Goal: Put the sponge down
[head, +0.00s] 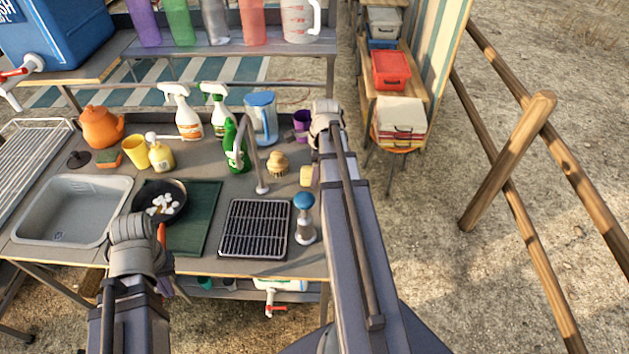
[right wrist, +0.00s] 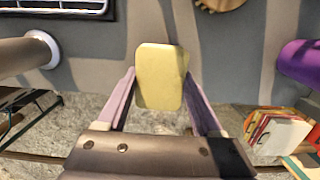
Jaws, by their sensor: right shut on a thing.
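A pale yellow sponge (right wrist: 160,75) is held between the two purple fingers of my right gripper (right wrist: 161,103) in the right wrist view. In the head view the sponge (head: 306,176) shows just left of my right arm, near the right edge of the grey counter (head: 205,182). I cannot tell whether the sponge touches the counter. A second sponge, orange and green (head: 109,158), lies at the left beside the orange teapot. My left gripper (head: 135,245) is at the counter's front edge, by the pan; its fingers are mostly hidden by the wrist.
A brush (head: 278,164), a tap (head: 262,170), a black rack (head: 255,228) and a blue-topped grinder (head: 304,218) stand near the sponge. A sink (head: 72,210) and a pan (head: 159,201) are left. Spray bottles and a jug (head: 262,118) stand behind.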

